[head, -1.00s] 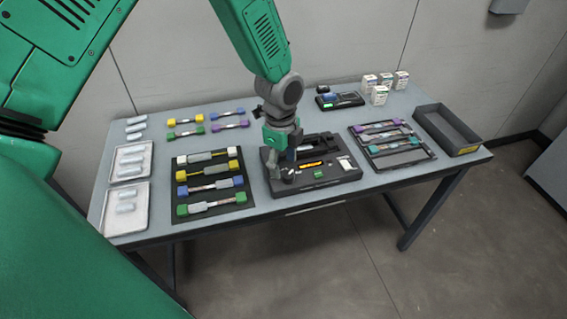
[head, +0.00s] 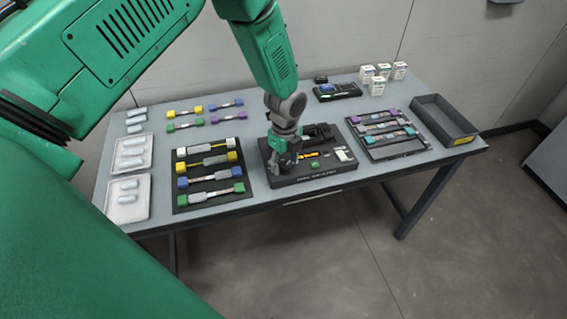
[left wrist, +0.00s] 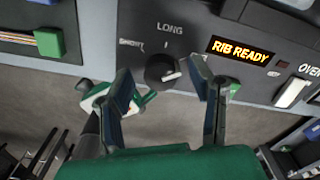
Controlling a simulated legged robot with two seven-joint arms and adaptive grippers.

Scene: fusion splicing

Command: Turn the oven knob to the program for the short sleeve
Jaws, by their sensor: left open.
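The dark round oven knob (left wrist: 160,70) shows in the left wrist view, with a pale mark on its lower right side. "LONG" is printed above it and "SHORT" at its upper left. My left gripper (left wrist: 163,78) is open, with one finger on each side of the knob in the picture; I cannot tell whether they touch it. In the head view my left gripper (head: 283,161) is over the left part of the black splicer unit (head: 318,180) and hides the knob there. A lit display (left wrist: 239,50) reads "RIB READY". My right gripper is not in view.
A mat with several coloured fibre holders (head: 212,203) lies left of the unit, and a rack (head: 400,150) lies right. White trays (head: 128,215) stand at the table's left end. A black device (head: 340,95) and small boxes are behind.

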